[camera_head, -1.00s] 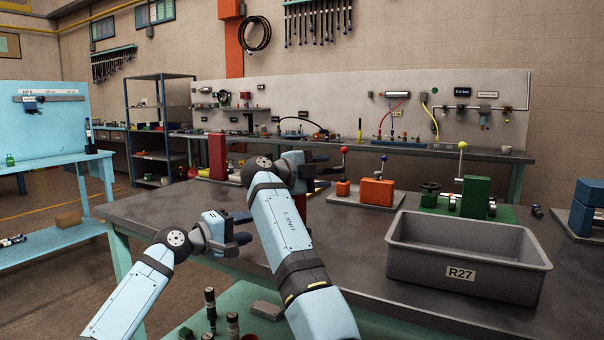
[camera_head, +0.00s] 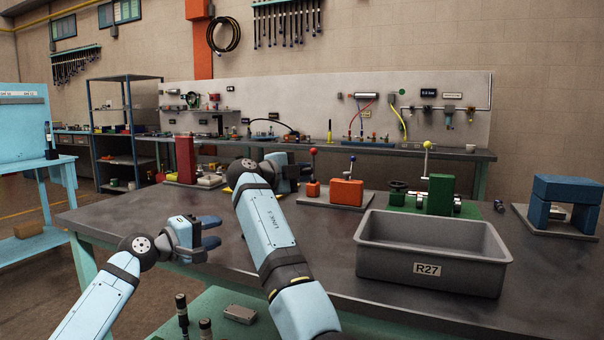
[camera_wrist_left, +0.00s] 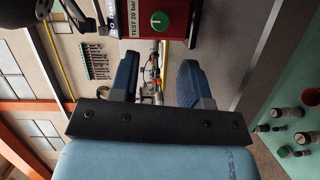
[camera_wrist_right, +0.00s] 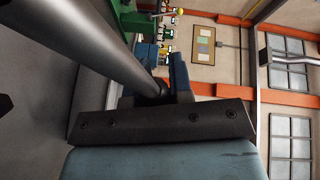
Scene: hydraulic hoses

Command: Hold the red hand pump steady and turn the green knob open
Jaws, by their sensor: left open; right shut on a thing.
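The red hand pump (camera_head: 186,158) is a tall red block at the left far side of the bench. In the left wrist view its red face (camera_wrist_left: 178,8) carries the round green knob (camera_wrist_left: 160,20) and a label reading TEST 20 bar. The knob cannot be made out in the head view. My left gripper (camera_head: 206,240) is open and empty, in front of the pump and apart from it. My right gripper (camera_head: 298,170) is right of the pump, shut on a dark thick rod (camera_wrist_right: 105,45). What the rod joins is hidden.
A grey bin marked R27 (camera_head: 378,262) stands at the bench's front right. Behind it are an orange block (camera_head: 347,192) and a green valve block (camera_head: 440,192). A blue stand (camera_head: 566,188) is at far right. Bare bench (camera_head: 135,212) lies at left.

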